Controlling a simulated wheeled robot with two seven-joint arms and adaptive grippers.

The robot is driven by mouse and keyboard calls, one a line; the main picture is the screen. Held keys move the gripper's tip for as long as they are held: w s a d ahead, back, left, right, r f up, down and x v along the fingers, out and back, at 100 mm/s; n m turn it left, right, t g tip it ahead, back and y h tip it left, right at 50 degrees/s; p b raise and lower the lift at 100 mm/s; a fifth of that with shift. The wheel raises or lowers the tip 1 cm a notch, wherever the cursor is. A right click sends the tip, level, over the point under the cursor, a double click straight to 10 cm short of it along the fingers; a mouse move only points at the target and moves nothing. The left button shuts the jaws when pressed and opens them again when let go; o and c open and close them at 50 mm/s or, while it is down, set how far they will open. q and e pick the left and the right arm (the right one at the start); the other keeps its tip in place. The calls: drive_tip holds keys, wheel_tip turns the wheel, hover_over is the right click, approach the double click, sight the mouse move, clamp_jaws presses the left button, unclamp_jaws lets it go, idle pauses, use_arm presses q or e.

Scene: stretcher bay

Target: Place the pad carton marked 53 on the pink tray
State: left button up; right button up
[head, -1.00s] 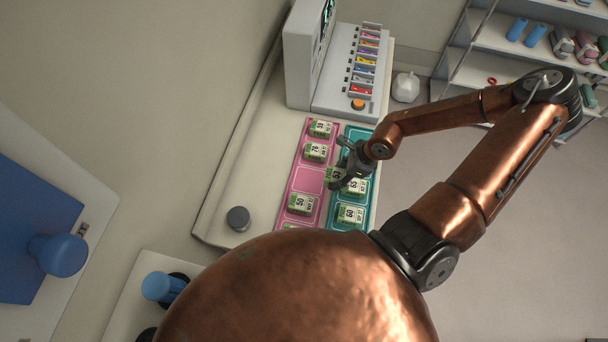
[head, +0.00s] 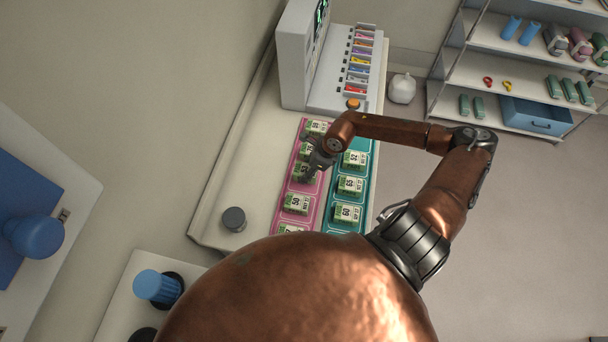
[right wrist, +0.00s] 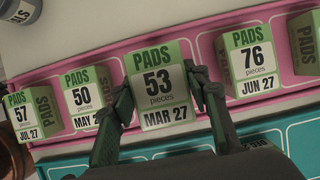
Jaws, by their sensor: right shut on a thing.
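The pad carton marked 53 (right wrist: 157,88) is green and white and sits upright between the fingers of my right gripper (head: 312,172) in the right wrist view. The gripper is shut on its sides. In the head view the carton (head: 303,174) is partly hidden by the gripper, over the gap in the pink tray (head: 291,217) between cartons 50 and 76. The tray (right wrist: 199,48) runs behind it in the right wrist view. I cannot tell whether the carton's base touches the tray. My left gripper is not in view.
Carton 50 (right wrist: 86,93) and carton 76 (right wrist: 249,60) stand close on either side. The teal tray (head: 361,143) beside the pink one holds cartons 52, 65 and 60. A grey monitor unit (head: 297,60) stands at the far end.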

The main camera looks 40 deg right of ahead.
drive_tip(key=shift+a+f, duration=0.15)
drive_tip(key=shift+f, duration=0.25)
wheel_tip(320, 180, down, 2)
drive_tip(key=shift+w+f+p, duration=0.1)
drive_tip(key=shift+p, duration=0.6)
drive_tip(key=shift+f, duration=0.4)
drive_tip(key=o, duration=1.3)
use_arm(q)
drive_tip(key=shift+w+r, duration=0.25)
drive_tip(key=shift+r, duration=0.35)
